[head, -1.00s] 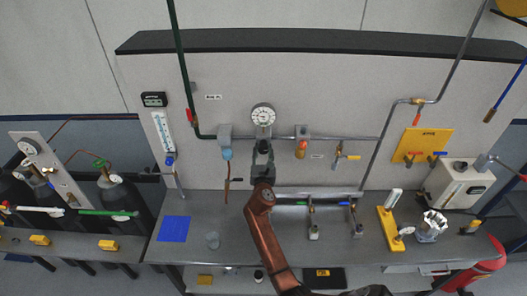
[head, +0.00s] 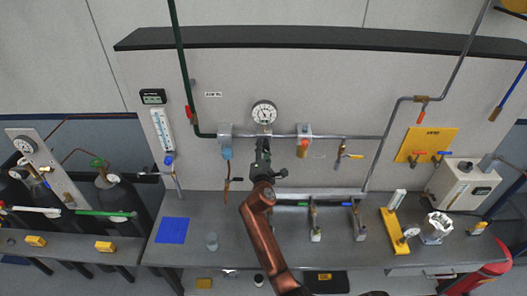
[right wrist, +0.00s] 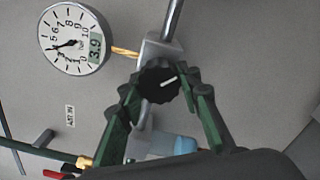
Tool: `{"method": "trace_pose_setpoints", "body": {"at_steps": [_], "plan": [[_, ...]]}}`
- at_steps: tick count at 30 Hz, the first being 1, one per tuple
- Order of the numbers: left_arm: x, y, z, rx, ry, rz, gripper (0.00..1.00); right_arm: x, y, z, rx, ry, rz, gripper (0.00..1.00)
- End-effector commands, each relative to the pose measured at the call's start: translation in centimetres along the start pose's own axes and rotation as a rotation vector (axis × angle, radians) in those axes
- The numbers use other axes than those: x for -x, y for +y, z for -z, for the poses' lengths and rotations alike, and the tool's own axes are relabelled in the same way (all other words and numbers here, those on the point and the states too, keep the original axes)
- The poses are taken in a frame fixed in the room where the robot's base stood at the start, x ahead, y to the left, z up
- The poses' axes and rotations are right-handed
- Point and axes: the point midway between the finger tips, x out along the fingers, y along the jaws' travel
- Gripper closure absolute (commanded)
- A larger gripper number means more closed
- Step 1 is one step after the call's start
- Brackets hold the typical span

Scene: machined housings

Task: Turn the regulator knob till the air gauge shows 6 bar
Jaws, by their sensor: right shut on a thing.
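The air gauge (head: 264,113) is a round white dial on the grey pipe panel. In the right wrist view the gauge (right wrist: 72,38) has a black needle and a small green display that reads 3.9. The regulator knob (right wrist: 158,86) is black and ribbed, with a white mark pointing to the right and slightly up. My right gripper (right wrist: 160,82) is shut on the knob, with one green finger on each side. In the head view my right gripper (head: 263,152) is just below the gauge and hides the knob. My left gripper is not in view.
A horizontal grey pipe (head: 345,137) runs along the panel, with an orange-handled fitting (head: 303,148) right of the gripper and a blue fitting (head: 227,153) left.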

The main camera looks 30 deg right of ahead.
Motion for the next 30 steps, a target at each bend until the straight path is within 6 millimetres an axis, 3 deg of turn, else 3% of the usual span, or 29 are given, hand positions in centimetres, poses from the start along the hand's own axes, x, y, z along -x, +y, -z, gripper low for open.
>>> {"method": "trace_pose_setpoints", "body": {"at_steps": [18, 30], "plan": [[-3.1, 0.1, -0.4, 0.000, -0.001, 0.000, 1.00, 0.0, -0.1, 0.1, -0.560, 0.000, 0.003, 0.93], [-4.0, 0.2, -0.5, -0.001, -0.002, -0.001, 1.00, 0.0, 0.1, 0.0, -0.763, 0.000, 0.003, 0.93]]}}
